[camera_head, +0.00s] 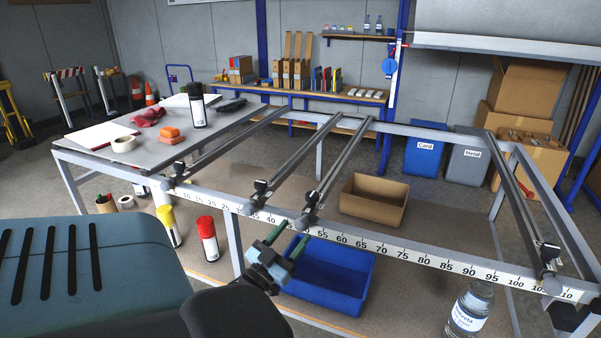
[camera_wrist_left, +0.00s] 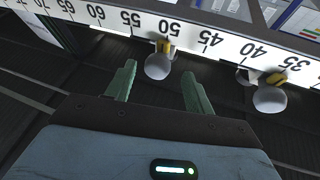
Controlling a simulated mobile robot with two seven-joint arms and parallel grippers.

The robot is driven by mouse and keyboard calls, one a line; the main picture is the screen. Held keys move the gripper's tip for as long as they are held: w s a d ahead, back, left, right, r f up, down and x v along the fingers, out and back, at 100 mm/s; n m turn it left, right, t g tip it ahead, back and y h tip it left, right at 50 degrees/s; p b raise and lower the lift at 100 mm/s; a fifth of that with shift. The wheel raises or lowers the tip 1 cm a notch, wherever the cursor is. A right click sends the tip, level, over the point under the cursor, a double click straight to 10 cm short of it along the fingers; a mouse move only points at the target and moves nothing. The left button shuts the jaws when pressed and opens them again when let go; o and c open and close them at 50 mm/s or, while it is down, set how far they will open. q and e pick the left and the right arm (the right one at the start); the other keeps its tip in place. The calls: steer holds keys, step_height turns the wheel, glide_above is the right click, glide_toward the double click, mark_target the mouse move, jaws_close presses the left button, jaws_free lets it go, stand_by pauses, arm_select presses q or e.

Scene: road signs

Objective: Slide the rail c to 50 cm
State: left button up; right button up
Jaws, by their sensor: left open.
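Several slanted rails cross the frame above a front bar with a centimetre scale (camera_head: 390,248). No letters on the rails are readable; I take the third from the left as rail c (camera_head: 343,158). Its front clamp (camera_head: 309,212) sits near the middle of the scale. In the left wrist view, a pale round knob (camera_wrist_left: 158,67) with a yellow pointer sits close to the 50 mark. My left gripper (camera_head: 287,240) is open just in front of this clamp. Its green fingers (camera_wrist_left: 158,84) lie on either side of the knob, with visible gaps. My right gripper is not in view.
The neighbouring rail's knob (camera_wrist_left: 270,98) sits between 35 and 40. A blue crate (camera_head: 330,278) and cardboard box (camera_head: 373,202) lie under the rails. A clear bottle (camera_head: 469,312) stands at the lower right. A tabletop (camera_head: 143,150) with tools is at the left.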

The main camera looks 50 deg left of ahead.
arm_select(q)
steer(key=v, duration=0.3)
steer(key=shift+s+f, duration=0.1)
steer(key=shift+s, duration=0.15)
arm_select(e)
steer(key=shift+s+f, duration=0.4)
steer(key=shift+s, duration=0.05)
arm_select(q)
steer(key=s+d+f+m+g+h+p, duration=0.1)
steer(key=s+d+f+g+h, duration=0.15)
steer(key=d+f, duration=0.5)
steer(key=s+d+f+m+g+h+p, duration=0.1)
steer(key=s+d+f+g+h+p, duration=0.1)
steer(key=s+d+f+g, duration=0.35)
steer(key=s+d+f+g+h+p, duration=0.1)
steer(key=s+d+f+g, duration=0.1)
steer(key=s+d, duration=0.4)
steer(key=s+d+f+m+g+h+p, duration=0.1)
steer(key=s+d+f, duration=0.4)
steer(key=d, duration=0.6)
steer(key=shift+s+g+h, duration=0.65)
steer(key=shift+s+g, duration=0.25)
steer(key=shift+s, duration=0.05)
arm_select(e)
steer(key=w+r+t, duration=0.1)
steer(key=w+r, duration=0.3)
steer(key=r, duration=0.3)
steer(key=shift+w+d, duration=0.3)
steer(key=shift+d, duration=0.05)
